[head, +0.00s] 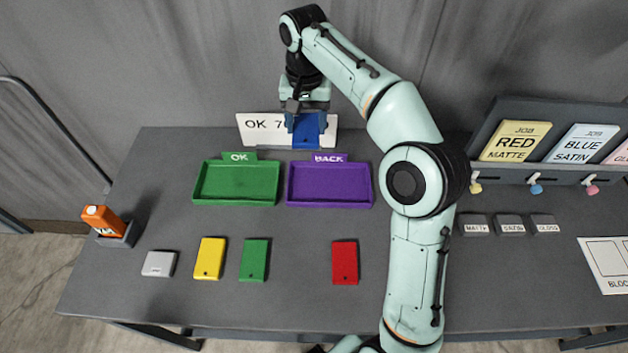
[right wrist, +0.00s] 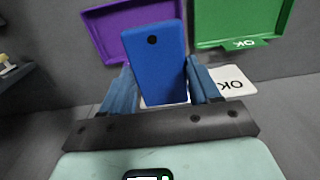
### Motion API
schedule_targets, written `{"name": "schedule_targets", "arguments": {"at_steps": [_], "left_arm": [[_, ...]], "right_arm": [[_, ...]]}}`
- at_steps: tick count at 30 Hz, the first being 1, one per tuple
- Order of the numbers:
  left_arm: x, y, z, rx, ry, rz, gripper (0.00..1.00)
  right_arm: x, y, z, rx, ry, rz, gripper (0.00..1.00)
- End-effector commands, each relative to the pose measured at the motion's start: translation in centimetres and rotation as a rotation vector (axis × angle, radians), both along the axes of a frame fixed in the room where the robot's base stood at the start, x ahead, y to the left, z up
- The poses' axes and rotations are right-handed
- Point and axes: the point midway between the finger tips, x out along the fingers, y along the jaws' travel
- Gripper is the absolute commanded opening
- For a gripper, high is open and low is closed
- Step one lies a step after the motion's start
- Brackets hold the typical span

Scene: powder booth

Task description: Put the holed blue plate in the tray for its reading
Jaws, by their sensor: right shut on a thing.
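The holed blue plate (head: 307,132) is held by my right gripper (head: 305,118) at the back of the table, in front of the white "OK 7..." card (head: 258,127). In the right wrist view the blue plate (right wrist: 155,62) sits between both fingers (right wrist: 160,90), with its hole near the far end. The green tray (head: 236,202) labelled OK and the purple tray (head: 329,203) labelled BACK lie just nearer than the plate; both look empty. The right gripper and plate hide part of the card's writing. My left gripper is not in view.
Yellow (head: 209,259), green (head: 254,260) and red (head: 345,262) plates lie along the front, beside a grey block (head: 159,264). A rack of job cards (head: 550,130) stands at the back right.

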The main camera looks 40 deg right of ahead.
Motion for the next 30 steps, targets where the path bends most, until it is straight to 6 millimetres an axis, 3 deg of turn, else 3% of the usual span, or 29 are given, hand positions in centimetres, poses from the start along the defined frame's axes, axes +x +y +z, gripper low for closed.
{"name": "schedule_targets", "arguments": {"at_steps": [7, 15, 26, 30], "left_arm": [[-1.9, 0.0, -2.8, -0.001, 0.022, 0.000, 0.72], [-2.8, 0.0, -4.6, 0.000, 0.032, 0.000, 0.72], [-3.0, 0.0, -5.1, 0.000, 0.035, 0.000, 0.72], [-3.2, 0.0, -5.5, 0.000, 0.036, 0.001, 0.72]], "right_arm": [[-0.3, -0.1, -6.4, 0.000, 0.009, -0.001, 0.24], [-0.2, -0.1, -13.0, 0.000, 0.006, -0.001, 0.24], [-0.1, -0.1, -16.4, 0.000, 0.003, -0.002, 0.24], [-0.1, -0.1, -18.6, 0.000, 0.005, -0.002, 0.24]]}}
